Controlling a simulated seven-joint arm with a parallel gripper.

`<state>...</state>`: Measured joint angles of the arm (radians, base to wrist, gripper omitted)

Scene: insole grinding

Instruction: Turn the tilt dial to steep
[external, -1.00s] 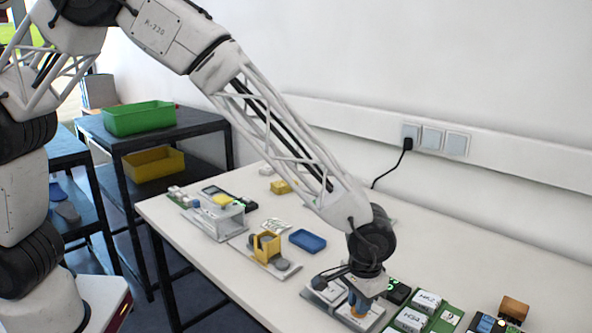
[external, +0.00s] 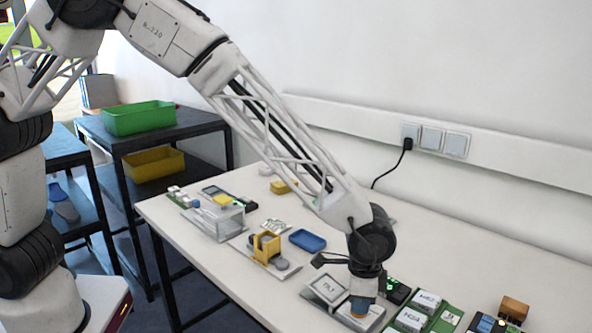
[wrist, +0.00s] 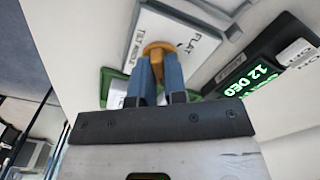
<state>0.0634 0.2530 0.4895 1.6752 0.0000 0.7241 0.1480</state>
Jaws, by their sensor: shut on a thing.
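The tilt dial has an orange knob (wrist: 157,47) on a white plate (wrist: 185,48), on which the words FLAT and TILT ANGLE can be read in the wrist view. My gripper (wrist: 158,66) has its two blue fingers shut on this knob, one on each side. The knob's pointer is hidden by the fingers. A dark display (wrist: 258,80) beside the plate shows green text that reads about 12 DEG.
Green-based modules with white blocks (external: 424,302) stand close to the right of my gripper, with a brown block (external: 513,308) beyond. A blue tray (external: 307,240) and a yellow holder (external: 266,247) lie to the left.

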